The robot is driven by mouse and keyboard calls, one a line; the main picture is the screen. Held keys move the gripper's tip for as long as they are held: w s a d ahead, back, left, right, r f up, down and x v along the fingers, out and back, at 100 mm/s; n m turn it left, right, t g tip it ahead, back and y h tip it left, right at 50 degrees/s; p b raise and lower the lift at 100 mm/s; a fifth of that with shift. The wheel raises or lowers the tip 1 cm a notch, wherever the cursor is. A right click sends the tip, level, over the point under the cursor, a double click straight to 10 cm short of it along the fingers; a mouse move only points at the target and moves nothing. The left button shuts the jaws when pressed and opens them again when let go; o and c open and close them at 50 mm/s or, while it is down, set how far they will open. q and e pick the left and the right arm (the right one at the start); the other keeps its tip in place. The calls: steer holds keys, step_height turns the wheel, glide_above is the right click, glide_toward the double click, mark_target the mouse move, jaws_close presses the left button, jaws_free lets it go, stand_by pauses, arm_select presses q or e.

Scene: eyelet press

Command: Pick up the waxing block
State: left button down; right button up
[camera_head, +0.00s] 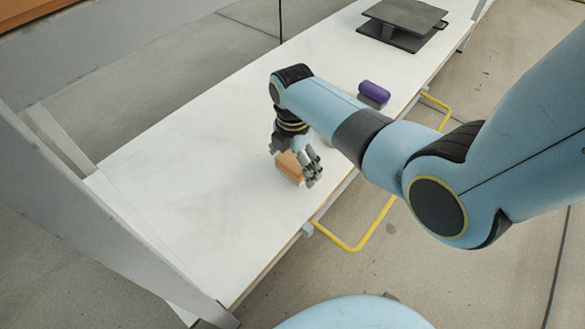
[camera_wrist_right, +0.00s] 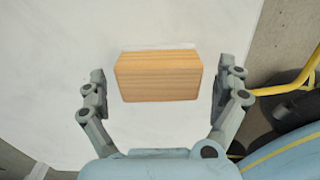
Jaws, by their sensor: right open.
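The waxing block is a light wooden block (camera_head: 289,167) on the white table, partly hidden by my right gripper (camera_head: 299,163) in the head view. In the right wrist view the whole block (camera_wrist_right: 158,76) shows between and slightly ahead of the two fingers. My right gripper (camera_wrist_right: 162,92) is open, with a gap on each side of the block, and neither finger visibly touches it. My left gripper is not in view.
The white table (camera_head: 180,190) is mostly bare on the left. A purple rounded object (camera_head: 374,92) lies further along it, and a dark press-like stand (camera_head: 404,22) is at the far end. Yellow rails (camera_head: 355,246) run along the near edge.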

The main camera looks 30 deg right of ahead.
steer(key=shift+c, duration=0.3)
steer(key=c, duration=1.1)
steer(key=shift+c, duration=0.2)
steer(key=shift+r, duration=0.1)
